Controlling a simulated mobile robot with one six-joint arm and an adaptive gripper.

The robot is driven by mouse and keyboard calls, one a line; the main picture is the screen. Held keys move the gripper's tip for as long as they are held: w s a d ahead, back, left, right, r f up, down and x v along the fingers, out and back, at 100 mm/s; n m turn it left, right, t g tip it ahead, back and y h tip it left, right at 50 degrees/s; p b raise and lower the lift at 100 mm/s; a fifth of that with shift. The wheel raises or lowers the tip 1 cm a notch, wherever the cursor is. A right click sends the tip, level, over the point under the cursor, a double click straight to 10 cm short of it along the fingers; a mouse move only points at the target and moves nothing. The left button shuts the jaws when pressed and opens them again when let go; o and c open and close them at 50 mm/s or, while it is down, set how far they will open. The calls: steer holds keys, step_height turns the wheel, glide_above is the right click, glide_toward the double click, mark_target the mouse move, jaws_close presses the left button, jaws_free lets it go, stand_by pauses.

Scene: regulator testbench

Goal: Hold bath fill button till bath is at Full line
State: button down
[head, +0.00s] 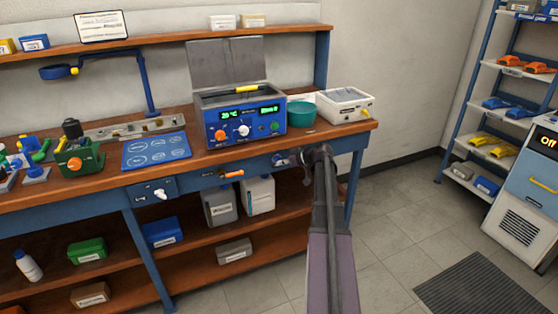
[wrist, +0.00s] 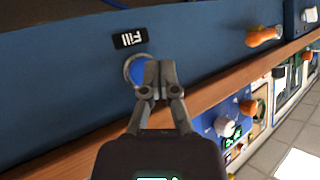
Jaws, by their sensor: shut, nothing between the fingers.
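The bath (head: 240,118) is a blue-fronted unit on the bench with green displays and its grey lid raised. Its water level and Full line cannot be made out. In the wrist view the fill button (wrist: 136,69) is blue with a pale ring, set in the blue bench rail beside a black "Fill" label (wrist: 130,39). My gripper (wrist: 161,70) is shut and empty, its fingertips in front of the button and partly covering it. I cannot tell whether they touch it. In the head view my gripper (head: 293,157) is at the rail below the bath's right end.
An orange handle (head: 232,174) sticks out of the rail left of my gripper. A teal bowl (head: 301,114) and a white box (head: 344,105) stand right of the bath. Open floor (head: 385,215) lies to the right.

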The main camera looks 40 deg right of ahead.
steer(key=shift+w, duration=0.15)
steer(key=shift+w+d, duration=0.1)
steer(key=shift+w, duration=0.2)
steer(key=shift+w+d, duration=0.15)
steer(key=shift+w, duration=0.3)
stand_by(7.1)
